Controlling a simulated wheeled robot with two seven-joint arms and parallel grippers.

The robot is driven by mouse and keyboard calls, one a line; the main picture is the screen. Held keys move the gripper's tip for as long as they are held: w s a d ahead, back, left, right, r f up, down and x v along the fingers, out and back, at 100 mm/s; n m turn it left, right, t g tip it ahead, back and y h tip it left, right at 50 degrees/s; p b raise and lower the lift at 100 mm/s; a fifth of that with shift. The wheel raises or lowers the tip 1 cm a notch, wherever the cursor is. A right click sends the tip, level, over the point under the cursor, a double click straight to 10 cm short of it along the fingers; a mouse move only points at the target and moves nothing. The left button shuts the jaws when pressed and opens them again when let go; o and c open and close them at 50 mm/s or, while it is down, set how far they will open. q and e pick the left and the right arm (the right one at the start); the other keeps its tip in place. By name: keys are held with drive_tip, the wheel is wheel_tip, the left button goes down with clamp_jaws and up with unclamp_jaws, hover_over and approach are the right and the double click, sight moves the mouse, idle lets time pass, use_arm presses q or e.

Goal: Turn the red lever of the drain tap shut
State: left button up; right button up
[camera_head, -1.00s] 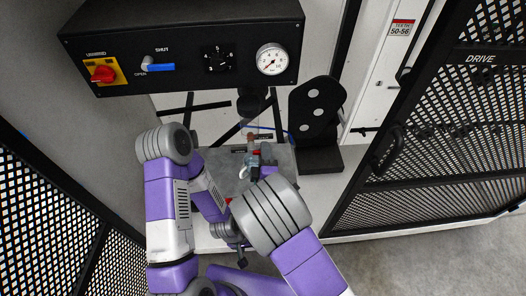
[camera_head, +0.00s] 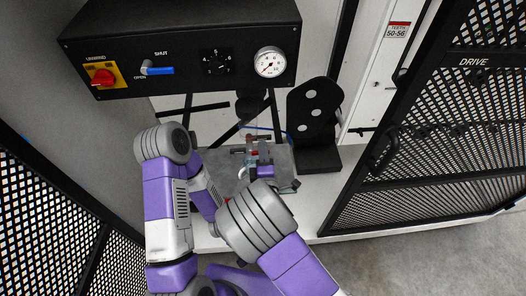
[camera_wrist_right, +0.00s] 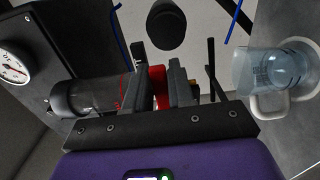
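The red lever (camera_wrist_right: 158,84) of the drain tap shows as a red upright piece between the fingers of my right gripper (camera_wrist_right: 162,86) in the right wrist view. The fingers stand apart, close on either side of it; whether they touch it is unclear. In the head view my right gripper (camera_head: 262,160) reaches over the grey bench plate, and my wrist hides much of the tap area. A clear bluish jug with a pale handle (camera_wrist_right: 262,78) stands right of the fingers in the wrist view. My left gripper is not visible; its arm bends in from the left.
A black control panel (camera_head: 190,80) with a red switch, a blue-handled valve and a gauge (camera_head: 270,62) spans the back. A black bracket with pale discs (camera_head: 312,108) stands right of the bench. Mesh doors (camera_head: 440,130) flank the right side. A dark cylinder (camera_wrist_right: 166,24) lies beyond the fingers.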

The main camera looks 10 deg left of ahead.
drive_tip(key=o, duration=0.3)
drive_tip(key=shift+s, duration=0.1)
drive_tip(key=p+v, duration=0.1)
drive_tip(key=v, duration=0.6)
drive_tip(key=shift+s+d, duration=0.1)
drive_tip(key=shift+s, duration=0.1)
